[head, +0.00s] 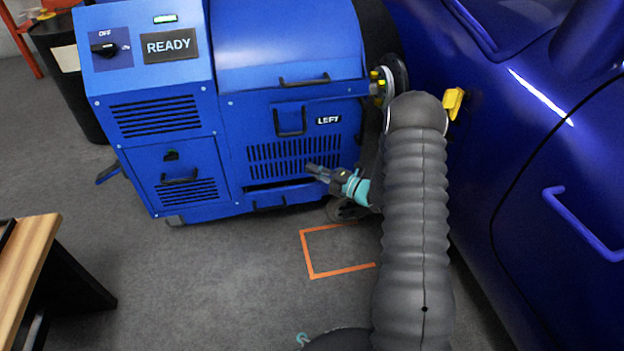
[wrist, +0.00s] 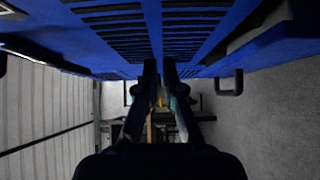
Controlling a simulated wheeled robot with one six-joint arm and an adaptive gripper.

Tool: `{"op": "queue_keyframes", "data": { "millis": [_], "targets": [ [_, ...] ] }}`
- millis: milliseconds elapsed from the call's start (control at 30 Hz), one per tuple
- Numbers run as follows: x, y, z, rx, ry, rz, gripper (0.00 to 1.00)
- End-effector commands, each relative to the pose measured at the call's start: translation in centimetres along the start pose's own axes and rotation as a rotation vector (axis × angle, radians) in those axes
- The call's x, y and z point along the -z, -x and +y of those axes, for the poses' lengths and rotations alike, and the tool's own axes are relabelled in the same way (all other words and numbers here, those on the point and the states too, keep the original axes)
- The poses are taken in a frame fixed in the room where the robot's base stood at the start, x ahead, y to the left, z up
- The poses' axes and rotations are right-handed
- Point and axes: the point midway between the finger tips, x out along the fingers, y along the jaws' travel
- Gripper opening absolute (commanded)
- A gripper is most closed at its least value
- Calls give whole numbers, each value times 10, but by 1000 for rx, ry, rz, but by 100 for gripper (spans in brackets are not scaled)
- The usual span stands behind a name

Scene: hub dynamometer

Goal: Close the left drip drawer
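The left drip drawer (head: 270,203) is at the foot of the blue machine, below the vented panel marked LEFT (head: 328,120). It stands out a little, with a dark gap along its top. In the wrist view its blue front (wrist: 275,52) juts out at the right, with a dark handle (wrist: 229,83). My gripper (head: 312,170) is in front of the vents, just above the drawer. In the wrist view its fingertips (wrist: 160,65) are close together, with nothing seen held between them. Contact with the machine cannot be told.
A blue car (head: 530,130) stands close on the right of my arm. A wooden-topped bench (head: 30,260) is at the lower left. An orange floor outline (head: 312,255) lies in front of the machine, where the floor is clear. A dark bin (head: 75,85) stands behind left.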

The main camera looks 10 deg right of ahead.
Motion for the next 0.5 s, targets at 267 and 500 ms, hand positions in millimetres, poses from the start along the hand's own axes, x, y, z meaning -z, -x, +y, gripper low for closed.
{"op": "queue_keyframes", "data": {
  "millis": [267,500],
  "targets": [
    [57,-36,-22,24,-52,87,39],
    [150,-43,-76,75,-222,0,39]
  ]
}}
